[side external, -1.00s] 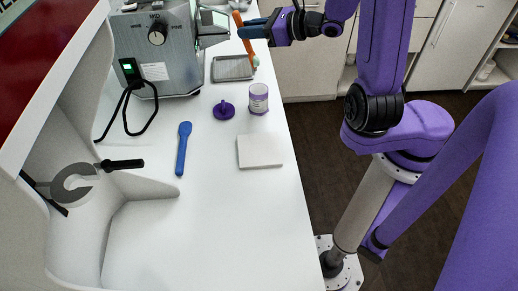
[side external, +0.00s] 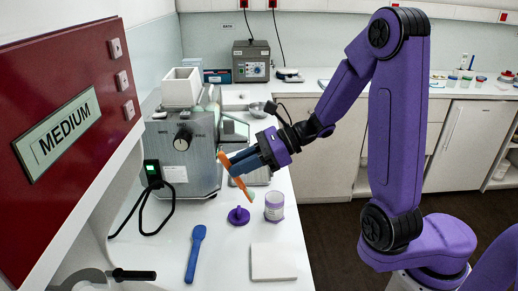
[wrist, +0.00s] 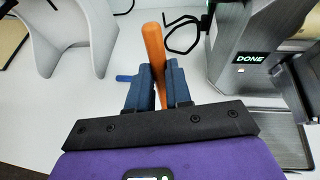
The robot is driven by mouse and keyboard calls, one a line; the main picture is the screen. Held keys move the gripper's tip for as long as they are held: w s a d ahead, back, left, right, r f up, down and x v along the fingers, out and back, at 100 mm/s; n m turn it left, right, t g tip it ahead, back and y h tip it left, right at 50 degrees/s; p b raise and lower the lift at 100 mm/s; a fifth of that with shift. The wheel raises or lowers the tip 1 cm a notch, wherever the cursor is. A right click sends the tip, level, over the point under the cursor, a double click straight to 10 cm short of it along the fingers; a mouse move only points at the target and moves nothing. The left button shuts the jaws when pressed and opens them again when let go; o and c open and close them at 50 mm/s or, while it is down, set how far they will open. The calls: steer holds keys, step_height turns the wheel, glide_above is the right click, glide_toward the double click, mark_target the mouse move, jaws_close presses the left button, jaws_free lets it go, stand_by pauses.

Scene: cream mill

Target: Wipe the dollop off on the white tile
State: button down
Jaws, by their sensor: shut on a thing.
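My gripper (side external: 238,160) is shut on an orange spatula (side external: 245,188), above the counter near the mill. The spatula hangs tilted, its lower end towards the lower right. In the wrist view its orange shaft (wrist: 151,42) stands between my two blue fingers (wrist: 158,88). A pale green patch (side external: 262,175) shows beside the spatula in the side view; I cannot tell whether this is the dollop on it or something behind. The white tile (side external: 273,262) lies flat on the counter in front, apart from the spatula, its visible top plain white.
A lidless-looking jar with a purple label (side external: 274,207) and a purple lid (side external: 239,215) stand between my gripper and the tile. A blue spatula (side external: 195,252) lies left of the tile. The grey mill (side external: 183,150) stands at left, with a metal tray (side external: 236,182) beside it.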

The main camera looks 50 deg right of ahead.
steer(key=s+a+n+g+y, duration=0.1)
steer(key=s+a+n+g, duration=0.5)
steer(key=s+a+g, duration=0.1)
steer(key=s+a+f+n+g+h, duration=0.1)
steer(key=s+f+n+g+h, duration=0.1)
steer(key=s+f+n+g, duration=0.2)
steer(key=shift+s+a+f+n+g+h, duration=0.3)
steer(key=shift+s+f+g, duration=0.4)
steer(key=shift+s+f, duration=0.75)
steer(key=shift+w+f, duration=0.1)
steer(key=shift+f, duration=0.55)
steer(key=shift+s+a, duration=0.25)
steer(key=shift+a, duration=0.7)
stand_by(0.5)
steer(key=shift+r, duration=3)
steer(key=shift+s, duration=0.15)
